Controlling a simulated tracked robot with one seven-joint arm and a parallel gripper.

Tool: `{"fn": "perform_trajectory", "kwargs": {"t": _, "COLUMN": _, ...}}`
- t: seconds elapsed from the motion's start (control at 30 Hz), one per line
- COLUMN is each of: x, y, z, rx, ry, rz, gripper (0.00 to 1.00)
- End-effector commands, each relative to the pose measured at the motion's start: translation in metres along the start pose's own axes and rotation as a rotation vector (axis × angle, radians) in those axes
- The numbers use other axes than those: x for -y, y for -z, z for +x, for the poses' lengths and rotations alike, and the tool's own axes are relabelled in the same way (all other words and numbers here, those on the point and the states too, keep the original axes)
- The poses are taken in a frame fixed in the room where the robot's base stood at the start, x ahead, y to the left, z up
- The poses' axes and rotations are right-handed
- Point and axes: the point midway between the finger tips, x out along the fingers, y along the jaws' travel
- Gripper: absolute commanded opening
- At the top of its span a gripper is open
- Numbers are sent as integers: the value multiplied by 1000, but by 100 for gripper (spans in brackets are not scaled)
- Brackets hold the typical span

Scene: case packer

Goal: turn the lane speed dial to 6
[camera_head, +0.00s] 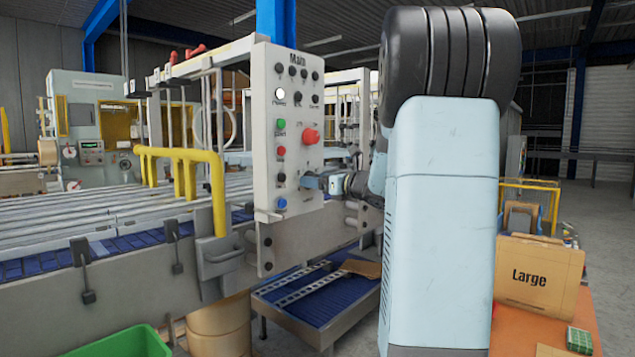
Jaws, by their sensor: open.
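The grey control panel (257,150), headed "Main", stands upright in the middle of the view. It carries small dark knobs at the top and several push buttons below. I cannot tell which knob is the lane speed dial or read its setting; it may be hidden behind my gripper. My gripper (310,181) is open at the panel's lower right part, with its fingers pointing left towards the panel face. I cannot tell whether the fingers touch the panel or stand around a knob.
A large red mushroom button (310,136) sits just above my gripper, and a blue button (281,203) is lower left of it. A yellow rail (217,190) and conveyor (90,215) lie left. A "Large" carton (540,275) stands at right.

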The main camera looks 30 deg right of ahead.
Motion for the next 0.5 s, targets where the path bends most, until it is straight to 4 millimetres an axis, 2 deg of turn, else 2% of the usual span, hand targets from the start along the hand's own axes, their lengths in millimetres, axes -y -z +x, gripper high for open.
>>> {"fn": "perform_trajectory", "kwargs": {"t": 0.2, "x": 0, "y": 0, "z": 0, "rx": 0, "ry": 0, "rz": 0, "gripper": 74}}
{"fn": "perform_trajectory", "kwargs": {"t": 0.5, "x": 0, "y": 0, "z": 0, "rx": 0, "ry": 0, "rz": 0, "gripper": 45}}
